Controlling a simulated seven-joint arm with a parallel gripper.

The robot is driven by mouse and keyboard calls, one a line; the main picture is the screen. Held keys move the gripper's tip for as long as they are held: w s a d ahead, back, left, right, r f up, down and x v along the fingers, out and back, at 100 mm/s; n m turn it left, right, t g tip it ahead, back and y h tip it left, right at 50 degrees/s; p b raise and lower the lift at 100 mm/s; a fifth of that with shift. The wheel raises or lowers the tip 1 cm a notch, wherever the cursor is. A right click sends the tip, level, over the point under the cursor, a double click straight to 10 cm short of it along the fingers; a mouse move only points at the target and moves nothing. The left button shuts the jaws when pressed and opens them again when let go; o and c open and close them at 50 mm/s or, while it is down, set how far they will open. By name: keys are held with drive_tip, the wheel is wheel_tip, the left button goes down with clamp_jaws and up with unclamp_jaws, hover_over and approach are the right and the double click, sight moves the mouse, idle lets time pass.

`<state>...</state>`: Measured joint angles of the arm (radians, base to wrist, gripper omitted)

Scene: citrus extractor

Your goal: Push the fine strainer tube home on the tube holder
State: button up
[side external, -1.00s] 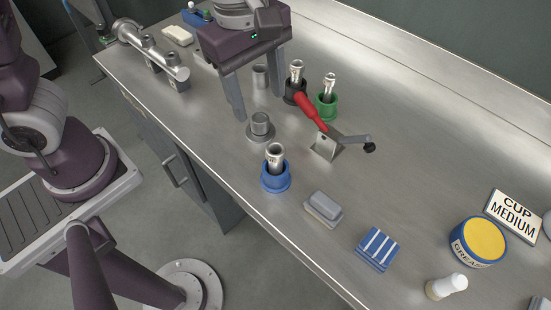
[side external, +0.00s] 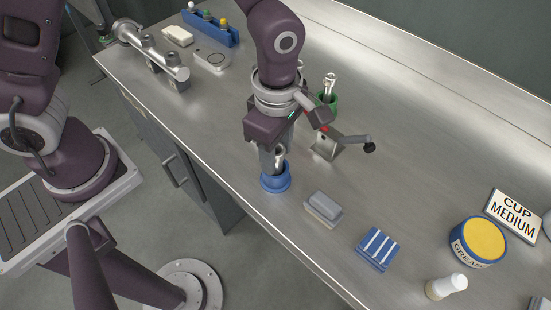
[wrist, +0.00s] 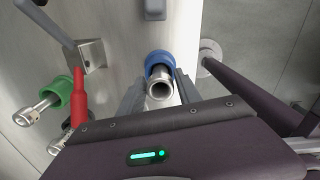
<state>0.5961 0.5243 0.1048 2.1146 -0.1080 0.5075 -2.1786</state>
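A metal tube (side external: 280,156) stands upright in a blue cup (side external: 276,182) near the bench's front edge. The tube's open end also shows in the wrist view (wrist: 160,91). My gripper (side external: 275,158) points down over it, one finger on each side. In the wrist view my fingers (wrist: 158,95) stand apart with the tube between them, and a gap shows at the left finger. The pictures do not show which tube is the fine strainer.
A second tube stands in a green cup (side external: 327,102). A third tube end (wrist: 57,146) shows in the wrist view. A grey block (side external: 323,207) and striped block (side external: 376,249) lie to the right.

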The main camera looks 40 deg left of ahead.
clamp_jaws()
wheel_tip(320, 180, up, 17)
drive_tip(key=w+a+n, duration=0.6)
drive_tip(key=w+a, duration=1.3)
drive_tip(key=a, duration=0.5)
drive_tip(key=f, duration=0.5)
drive_tip(key=shift+w+d+f, duration=0.1)
drive_tip(key=shift+d+f, duration=0.05)
drive_tip(key=shift+d, duration=0.05)
